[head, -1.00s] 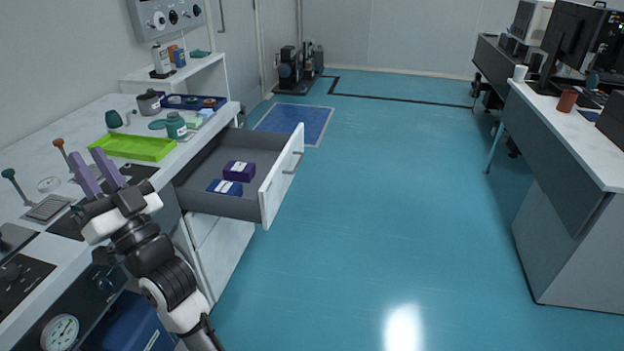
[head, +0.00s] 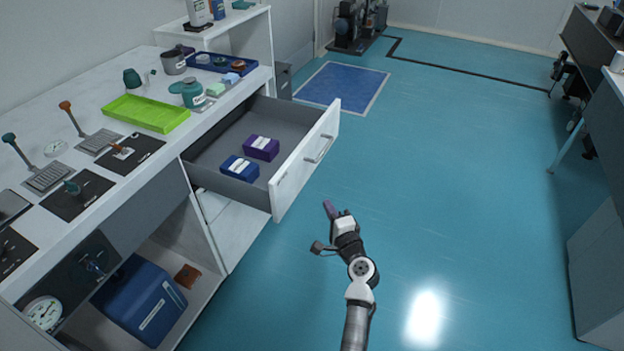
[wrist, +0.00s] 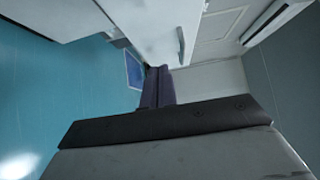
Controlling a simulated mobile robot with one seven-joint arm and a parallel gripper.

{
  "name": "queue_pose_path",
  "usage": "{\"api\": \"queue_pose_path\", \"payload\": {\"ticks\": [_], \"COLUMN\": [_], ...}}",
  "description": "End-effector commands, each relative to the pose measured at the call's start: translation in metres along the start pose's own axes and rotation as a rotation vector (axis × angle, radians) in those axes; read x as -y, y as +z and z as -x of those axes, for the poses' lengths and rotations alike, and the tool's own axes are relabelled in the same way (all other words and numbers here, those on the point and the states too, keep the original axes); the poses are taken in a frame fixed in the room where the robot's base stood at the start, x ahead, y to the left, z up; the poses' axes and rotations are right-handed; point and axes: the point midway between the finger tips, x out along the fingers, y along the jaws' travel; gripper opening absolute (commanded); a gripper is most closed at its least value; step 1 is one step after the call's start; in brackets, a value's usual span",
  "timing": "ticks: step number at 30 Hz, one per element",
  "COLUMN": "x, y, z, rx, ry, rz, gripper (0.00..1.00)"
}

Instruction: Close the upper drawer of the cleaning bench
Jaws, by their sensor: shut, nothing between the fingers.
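The upper drawer (head: 298,172) of the cleaning bench (head: 70,110) is pulled well out. It has a white front, a grey inside and a metal handle (head: 319,149). A purple box (head: 261,148) and a blue box (head: 240,168) lie in it. My gripper (head: 329,208) is to the right of the drawer front in the head view, apart from it over the blue floor. In the wrist view its purple fingers (wrist: 157,86) are together and empty, with white panels and a handle (wrist: 181,46) beyond them.
A green tray (head: 146,113), bottles and a blue tray (head: 220,65) stand on the bench top. A blue container (head: 140,300) sits in the open bay below. Blue floor is clear to the right, up to another bench (head: 597,240).

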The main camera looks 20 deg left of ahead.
Motion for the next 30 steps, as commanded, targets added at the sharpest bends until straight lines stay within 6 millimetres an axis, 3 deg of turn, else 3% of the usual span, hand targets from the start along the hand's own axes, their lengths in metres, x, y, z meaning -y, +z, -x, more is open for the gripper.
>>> {"api": "queue_pose_path", "payload": {"ticks": [13, 21, 30], "x": [0.004, 0.003, 0.001], "y": [0.004, 0.027, 0.030], "z": [-0.093, -0.113, -0.116], "rx": [0.004, 0.002, 0.001], "ry": [-0.001, -0.001, -0.001], "rz": [0.002, 0.004, 0.004], "gripper": [0.00, 0.00, 0.00]}}
